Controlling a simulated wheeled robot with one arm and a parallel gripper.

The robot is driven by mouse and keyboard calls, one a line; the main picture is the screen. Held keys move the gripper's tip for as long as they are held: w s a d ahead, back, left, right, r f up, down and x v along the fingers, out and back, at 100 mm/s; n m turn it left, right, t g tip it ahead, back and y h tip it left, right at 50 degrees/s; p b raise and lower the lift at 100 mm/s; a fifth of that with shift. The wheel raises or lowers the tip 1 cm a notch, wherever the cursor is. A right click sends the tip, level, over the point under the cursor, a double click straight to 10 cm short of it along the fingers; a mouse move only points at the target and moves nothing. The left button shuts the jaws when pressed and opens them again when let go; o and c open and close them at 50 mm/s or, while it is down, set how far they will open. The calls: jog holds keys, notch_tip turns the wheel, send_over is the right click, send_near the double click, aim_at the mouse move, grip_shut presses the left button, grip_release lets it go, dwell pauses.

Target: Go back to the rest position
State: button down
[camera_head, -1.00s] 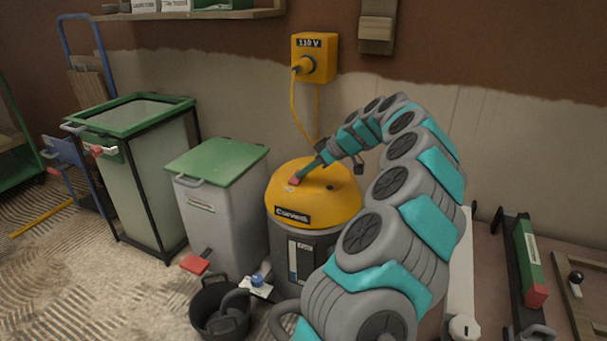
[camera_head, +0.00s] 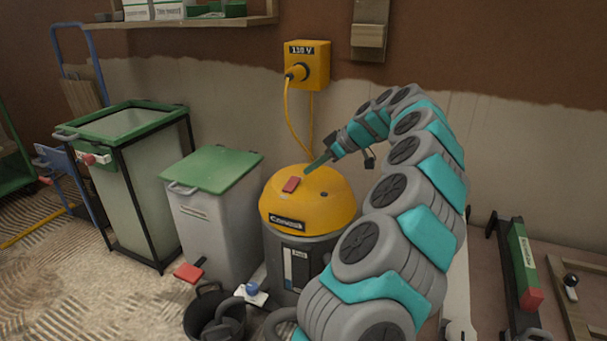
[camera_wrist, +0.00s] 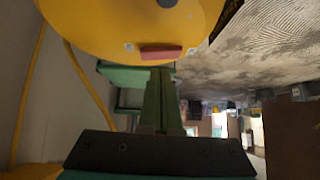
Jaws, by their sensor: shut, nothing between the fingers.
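My gripper (camera_head: 318,163) is at the end of my grey and teal arm, above the back left part of the yellow vacuum lid. Its fingers are shut with nothing between them, and in the wrist view the closed fingers (camera_wrist: 160,100) point toward the vacuum. The vacuum (camera_head: 308,212) has a yellow domed top, a grey body and a red rocker switch (camera_head: 291,184) on the dome. In the wrist view the dome (camera_wrist: 110,20) and the red switch (camera_wrist: 161,52) lie just beyond the fingertips, and a gap shows between gripper and switch in the head view.
A yellow 110 V socket box (camera_head: 307,65) on the wall has a plug and hanging cable. A green-lidded grey bin (camera_head: 215,215) stands left of the vacuum, a green-rimmed frame bin (camera_head: 130,190) farther left. A black bucket (camera_head: 212,315) stands in front. A shelf (camera_head: 190,22) is above.

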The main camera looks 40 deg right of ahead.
jog(key=shift+v, duration=1.2)
jog(key=a+r+g+y, duration=0.1)
jog(key=a+r, duration=0.3)
jog(key=a, duration=0.7)
jog(key=s+a+r+g+p, duration=0.15)
jog(key=s+a, duration=0.35)
jog(key=a, duration=0.6)
jog(key=s+a+g+p, duration=0.1)
jog(key=s+a+g, duration=0.3)
jog(key=a, duration=0.7)
jog(key=s+a+f+m+g+h+p, duration=0.1)
jog(key=s+a+f+h, duration=0.15)
jog(key=s, duration=0.35)
jog(key=s+a+f+m+h, duration=0.1)
jog(key=s+a, duration=0.2)
jog(key=s, duration=0.4)
jog(key=s+d+f+m+g+h, duration=0.1)
jog(key=s+f+m, duration=0.1)
jog(key=s, duration=0.5)
jog(key=s+d+f+m+g+h+p, duration=0.1)
jog(key=s+f, duration=0.3)
jog(key=s, duration=0.4)
jog(key=shift+d+f+m+p, duration=0.3)
jog(key=shift+d+f+m, duration=0.05)
jog(key=shift+d+m, duration=0.15)
